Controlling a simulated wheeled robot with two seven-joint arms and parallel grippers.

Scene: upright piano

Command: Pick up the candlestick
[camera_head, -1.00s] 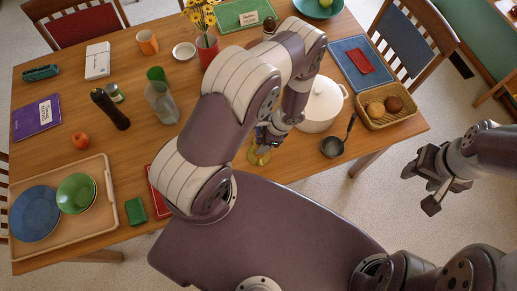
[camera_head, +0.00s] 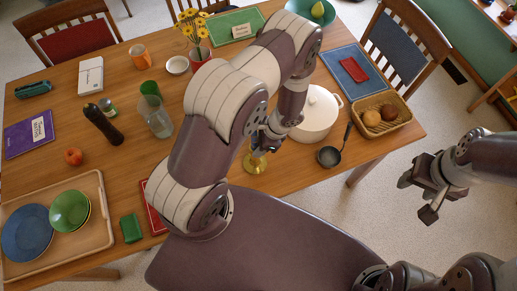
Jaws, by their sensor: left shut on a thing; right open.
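The brass candlestick (camera_head: 255,166) is at the table's front edge area, left of the ladle. Its round golden base shows below my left gripper (camera_head: 262,146), and its upper part is hidden by the gripper. My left gripper is shut on the candlestick from above. I cannot tell whether the base touches the table. My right gripper (camera_head: 425,197) is open and empty, out over the floor to the right of the table.
A white lidded pot (camera_head: 318,115) stands close to the right of my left gripper, with a dark ladle (camera_head: 329,156) in front of it. A bread basket (camera_head: 384,116) is farther right. A red mat (camera_head: 152,205) and green sponge (camera_head: 131,228) lie at the left front.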

